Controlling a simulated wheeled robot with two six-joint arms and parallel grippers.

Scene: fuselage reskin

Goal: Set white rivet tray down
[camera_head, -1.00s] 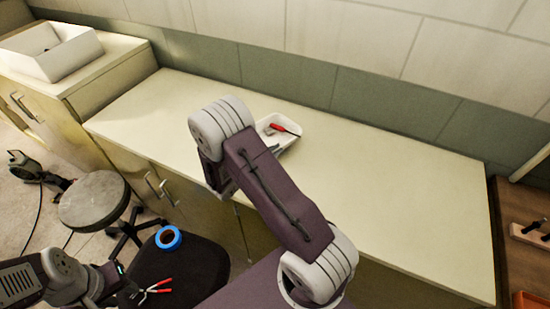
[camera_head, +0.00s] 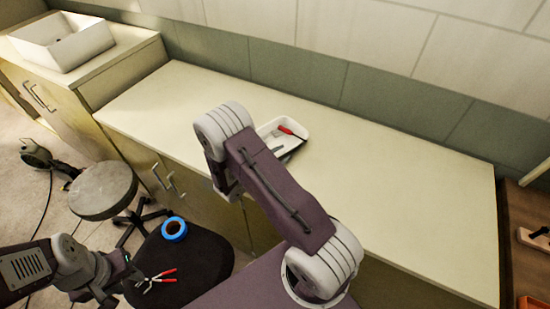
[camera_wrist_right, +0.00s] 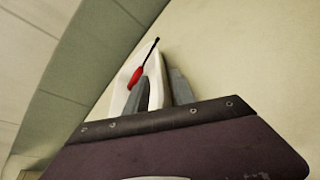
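In the head view my right arm hides most of that gripper. I cannot tell whether the tray's underside touches the counter. My left gripper (camera_head: 130,283) is low at the left, by red-handled pliers (camera_head: 158,279) over a black seat; its finger gap is unclear.
The cream counter (camera_head: 420,210) is clear to the right and left of the tray. A tiled wall (camera_head: 400,95) stands behind it. A white basin (camera_head: 65,42), a round stool (camera_head: 103,190) and blue tape (camera_head: 174,229) are at the left. A brown bench (camera_head: 525,240) is at the right.

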